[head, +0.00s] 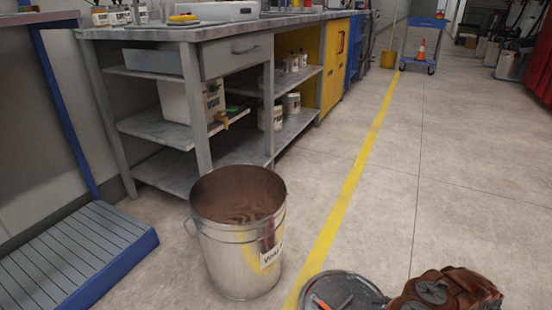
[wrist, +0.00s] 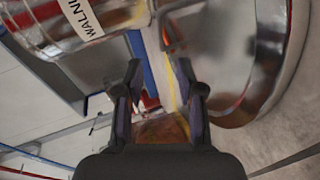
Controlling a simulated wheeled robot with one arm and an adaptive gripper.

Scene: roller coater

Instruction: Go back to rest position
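My gripper (wrist: 159,72) shows in the wrist view with its two dark fingers apart. Nothing is visibly clamped between the fingertips. I cannot make out my gripper in the head view. A metal bucket (head: 225,262) stands upright on the floor in the head view, open at the top, with brown contents (head: 240,203) inside and a white label on its side. In the wrist view, a shiny metal surface with a label reading "WALN" (wrist: 82,14) is at the upper left, close to the fingers. Another large curved metal surface (wrist: 235,65) fills the right side.
A grey workbench (head: 150,33) with shelves of containers stands behind the bucket. A blue-edged slatted platform (head: 75,258) lies at the left. A blue cart (head: 425,22) with an orange cone (head: 421,50) is far back.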

